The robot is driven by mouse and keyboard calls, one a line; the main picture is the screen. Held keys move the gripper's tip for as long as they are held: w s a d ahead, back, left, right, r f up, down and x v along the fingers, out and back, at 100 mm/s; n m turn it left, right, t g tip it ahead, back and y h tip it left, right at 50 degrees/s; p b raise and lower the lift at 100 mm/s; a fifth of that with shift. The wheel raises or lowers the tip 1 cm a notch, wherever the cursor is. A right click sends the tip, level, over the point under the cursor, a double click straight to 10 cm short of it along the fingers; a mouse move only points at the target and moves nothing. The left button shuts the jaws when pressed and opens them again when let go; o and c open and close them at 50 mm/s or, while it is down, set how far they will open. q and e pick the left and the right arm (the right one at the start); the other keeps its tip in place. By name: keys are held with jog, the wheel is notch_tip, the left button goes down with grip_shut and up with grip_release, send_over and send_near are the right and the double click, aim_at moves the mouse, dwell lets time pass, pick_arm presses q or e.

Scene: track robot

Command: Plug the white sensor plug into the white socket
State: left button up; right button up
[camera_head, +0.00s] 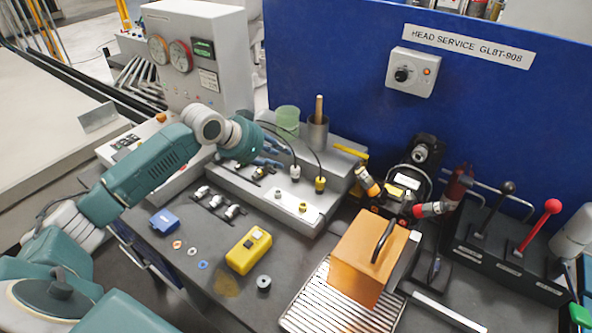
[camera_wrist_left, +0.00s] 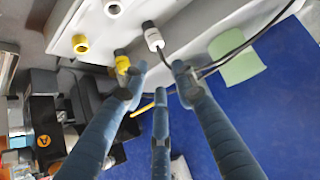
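The white sensor plug (camera_head: 295,172) stands upright on the raised step of a grey stepped block, with a black cable. It also shows in the left wrist view (camera_wrist_left: 153,38). The white socket (camera_head: 278,194) is on the lower step in front; in the left wrist view (camera_wrist_left: 112,9) it is at the top edge. My left gripper (camera_head: 272,161) is just left of the plug in the head view, partly hidden by its wrist. In the left wrist view its blue fingers (camera_wrist_left: 158,78) are spread and empty, pointing toward the plugs. My right gripper is out of view.
A yellow plug (camera_head: 320,184) with a cable stands right of the white plug, and a yellow socket (camera_head: 303,207) right of the white one. A grey cup (camera_head: 317,133) and green cup (camera_head: 287,118) stand behind. An orange box (camera_head: 362,255) is at the right front.

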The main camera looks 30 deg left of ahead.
aim_at(295, 169)
pick_arm(q)
jog(key=p+x, duration=0.2)
jog(key=x, duration=0.5)
jog(key=shift+w+a+r+p, duration=0.1)
jog(key=shift+w+r+p, duration=0.1)
jog(key=shift+p, duration=0.15)
jog(key=shift+w+f, duration=0.25)
jog(key=shift+f, duration=0.15)
jog(key=shift+s+r, duration=0.1)
grip_shut()
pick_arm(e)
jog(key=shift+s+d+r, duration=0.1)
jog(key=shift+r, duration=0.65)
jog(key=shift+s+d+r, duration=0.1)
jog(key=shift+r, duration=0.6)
